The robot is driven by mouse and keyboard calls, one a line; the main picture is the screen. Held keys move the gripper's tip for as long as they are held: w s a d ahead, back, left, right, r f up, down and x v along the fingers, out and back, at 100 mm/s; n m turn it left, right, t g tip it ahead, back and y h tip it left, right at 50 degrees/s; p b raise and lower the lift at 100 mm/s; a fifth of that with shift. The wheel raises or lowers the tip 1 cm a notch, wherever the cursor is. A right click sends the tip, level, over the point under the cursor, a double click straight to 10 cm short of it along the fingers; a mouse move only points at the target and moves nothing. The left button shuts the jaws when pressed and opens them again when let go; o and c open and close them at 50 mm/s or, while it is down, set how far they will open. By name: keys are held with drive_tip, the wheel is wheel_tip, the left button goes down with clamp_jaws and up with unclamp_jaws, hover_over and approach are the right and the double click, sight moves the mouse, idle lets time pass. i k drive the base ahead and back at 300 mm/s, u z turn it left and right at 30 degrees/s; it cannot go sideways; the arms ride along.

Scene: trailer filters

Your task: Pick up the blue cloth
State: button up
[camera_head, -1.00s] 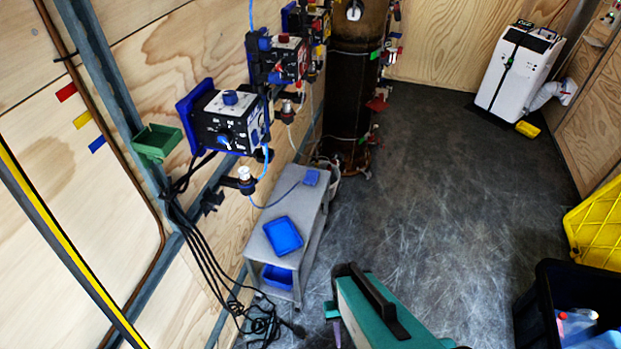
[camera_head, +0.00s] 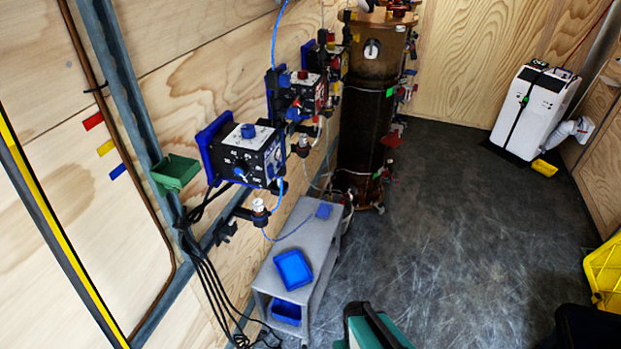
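A small flat blue piece (camera_head: 323,210) lies at the far end of the top of a grey cart (camera_head: 327,240); it could be the blue cloth, but it is too small to tell. A shallow blue tray (camera_head: 294,269) sits on the near end of the cart's top. A blue bin (camera_head: 286,312) is on the shelf below. A teal and black part of my arm shows at the bottom edge, right of the cart. My gripper is out of view.
The cart stands against the wooden left wall, under control boxes (camera_head: 247,158) with hanging cables. A dark brown cylinder (camera_head: 366,120) stands behind it. A white machine (camera_head: 533,112) is at the back right. A yellow crate (camera_head: 604,270) is at the right edge. The middle floor is clear.

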sight(324, 211)
drive_tip(key=z, duration=4)
drive_tip(key=i, duration=0.1)
drive_tip(key=u, duration=2.65)
drive_tip(key=i, duration=2.9)
drive_tip(key=z, duration=0.05)
